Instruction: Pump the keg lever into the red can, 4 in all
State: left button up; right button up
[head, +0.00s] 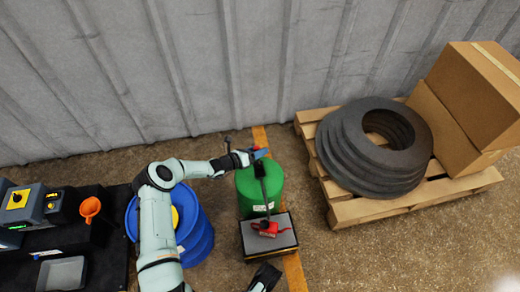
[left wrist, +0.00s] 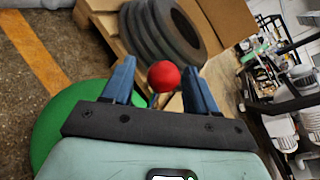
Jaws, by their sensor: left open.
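The green keg (head: 246,186) stands on the floor at the centre of the head view, with a dark pump arm (head: 264,186) over its top. The red can (head: 269,230) sits just in front, on a dark flat-topped stand (head: 256,244). My left gripper (head: 261,153) is at the keg's top, its blue fingers open. In the left wrist view a red ball knob (left wrist: 163,76) shows between the open fingers, with gaps on both sides. The keg also shows there, at left (left wrist: 62,125). A dark part at the bottom edge looks like my right gripper (head: 265,278); its jaws are unclear.
A blue drum (head: 200,240) stands left of the keg, beside a black bench with an orange funnel (head: 90,208). To the right, a wooden pallet (head: 350,213) holds dark rings (head: 345,150) and cardboard boxes (head: 470,95). The floor at front right is clear.

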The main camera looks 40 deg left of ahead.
pick_arm(q)
jog(key=shift+p+v, duration=0.4)
jog(key=shift+v, duration=0.8)
jog(key=p+v, duration=0.2)
jog(key=v, duration=0.7)
jog(key=shift+s+p, duration=0.15)
jog(key=shift+p, duration=0.15)
pick_arm(e)
jog(key=s+a+r+g+y, duration=0.1)
jog(key=s+a+r, duration=0.2)
jog(key=s+r, duration=0.1)
jog(key=shift+s+r, duration=0.25)
jog(key=shift+s, duration=0.05)
pick_arm(q)
jog(key=shift+a, duration=0.15)
